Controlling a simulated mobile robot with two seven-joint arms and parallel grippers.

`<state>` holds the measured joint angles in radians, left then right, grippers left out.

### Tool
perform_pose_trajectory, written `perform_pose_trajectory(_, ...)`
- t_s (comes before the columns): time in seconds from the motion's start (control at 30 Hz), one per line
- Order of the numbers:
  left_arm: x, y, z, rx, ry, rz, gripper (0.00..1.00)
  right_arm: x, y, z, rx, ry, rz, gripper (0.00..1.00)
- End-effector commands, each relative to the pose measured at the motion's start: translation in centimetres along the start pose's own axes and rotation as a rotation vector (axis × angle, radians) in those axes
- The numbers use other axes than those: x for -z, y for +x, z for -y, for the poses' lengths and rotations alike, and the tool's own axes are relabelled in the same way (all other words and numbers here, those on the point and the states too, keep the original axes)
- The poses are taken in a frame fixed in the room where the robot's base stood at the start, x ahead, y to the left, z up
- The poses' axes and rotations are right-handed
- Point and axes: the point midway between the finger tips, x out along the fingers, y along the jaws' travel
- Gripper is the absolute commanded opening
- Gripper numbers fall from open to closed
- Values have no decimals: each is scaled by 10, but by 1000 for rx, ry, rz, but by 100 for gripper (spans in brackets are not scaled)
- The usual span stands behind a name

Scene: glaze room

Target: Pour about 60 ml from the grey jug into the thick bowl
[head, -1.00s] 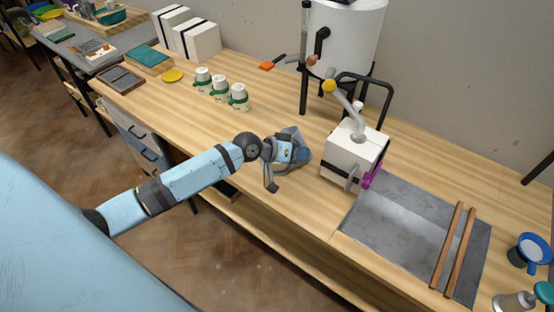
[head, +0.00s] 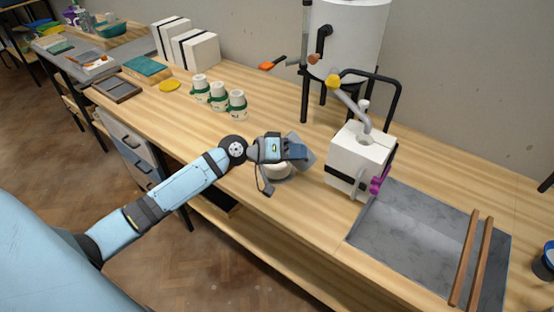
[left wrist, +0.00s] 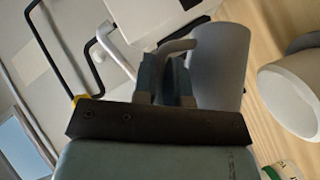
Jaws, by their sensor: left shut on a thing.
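My left gripper (head: 294,152) is shut on the handle of the grey jug (head: 307,158) and holds it above the bench. The jug looks tilted in the head view, partly hidden behind the gripper. It shows as a grey cylinder in the left wrist view (left wrist: 222,65), its handle between the fingers. The thick bowl (head: 277,174) is white and stands on the bench just below the gripper, partly covered by it. In the left wrist view the bowl (left wrist: 292,98) is beside the jug, apart from it in the picture. I cannot see any liquid. My right gripper is not in view.
A white box-shaped machine (head: 350,165) with a black frame stands just right of the jug. Several white-and-green cups (head: 218,97) stand behind to the left. A grey slab (head: 410,235) with wooden strips lies at the right. The bench between cups and machine is mostly clear.

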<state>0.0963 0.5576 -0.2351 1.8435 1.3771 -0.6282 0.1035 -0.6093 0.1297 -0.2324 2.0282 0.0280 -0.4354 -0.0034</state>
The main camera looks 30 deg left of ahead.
Motion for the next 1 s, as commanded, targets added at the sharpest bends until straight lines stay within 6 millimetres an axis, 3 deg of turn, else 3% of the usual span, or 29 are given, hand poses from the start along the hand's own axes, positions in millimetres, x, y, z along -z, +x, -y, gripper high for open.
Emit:
perform_pose_trajectory(0.57, 0, -3, 8, -81, -82, -38, 0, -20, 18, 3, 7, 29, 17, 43)
perform_pose_trajectory(1.0, -4, -6, 2, -96, -96, -44, 0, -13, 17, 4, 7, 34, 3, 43)
